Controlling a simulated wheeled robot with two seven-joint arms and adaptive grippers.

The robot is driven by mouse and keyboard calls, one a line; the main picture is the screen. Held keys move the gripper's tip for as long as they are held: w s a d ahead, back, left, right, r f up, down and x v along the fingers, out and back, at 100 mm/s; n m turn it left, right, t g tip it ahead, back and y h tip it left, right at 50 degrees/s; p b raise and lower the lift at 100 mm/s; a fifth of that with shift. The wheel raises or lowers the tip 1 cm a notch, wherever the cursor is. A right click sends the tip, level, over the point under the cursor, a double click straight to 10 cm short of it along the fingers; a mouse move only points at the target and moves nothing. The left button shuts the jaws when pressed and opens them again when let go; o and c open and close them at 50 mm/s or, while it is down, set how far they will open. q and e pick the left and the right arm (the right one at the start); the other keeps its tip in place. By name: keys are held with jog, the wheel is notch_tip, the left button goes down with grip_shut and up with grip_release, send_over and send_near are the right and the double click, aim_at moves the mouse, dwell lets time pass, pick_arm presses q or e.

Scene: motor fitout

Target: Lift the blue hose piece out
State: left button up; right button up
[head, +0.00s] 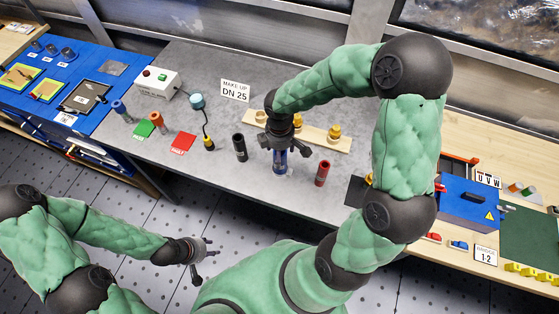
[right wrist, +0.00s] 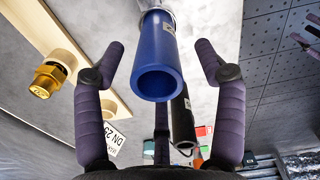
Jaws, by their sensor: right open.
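The blue hose piece (head: 280,160) stands upright on the grey worktop, below my right gripper (head: 285,150). In the right wrist view, its open end (right wrist: 160,72) faces the camera, and its far end meets a pale, shiny part (right wrist: 157,5). My right gripper's fingers (right wrist: 148,62) are spread on both sides of the hose, with visible gaps, not touching it. My left gripper (head: 205,258) is open and empty over the floor, in front of the worktop.
A black hose piece (head: 240,148) stands left of the blue one and a red one (head: 322,173) stands right. Behind is a wooden strip (head: 312,136) with brass fittings (head: 334,132). A DN 25 sign (head: 235,91) stands further back. Another blue piece (head: 119,108) is at far left.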

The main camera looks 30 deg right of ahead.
notch_tip(320, 180, down, 5)
jog(key=shift+w+r+b, duration=0.1)
jog(key=shift+w+b, duration=0.05)
jog(key=shift+b, duration=0.5)
jog(key=c, duration=1.3)
jog(key=shift+r+p, duration=0.3)
jog(key=shift+r, duration=0.3)
jog(key=s+a+r+p, duration=0.3)
jog(key=s+a+r, duration=0.1)
jog(key=s+r, duration=0.7)
jog(key=shift+s+a+r, duration=0.2)
jog(key=shift+s+r, duration=0.2)
jog(key=shift+s, duration=0.75)
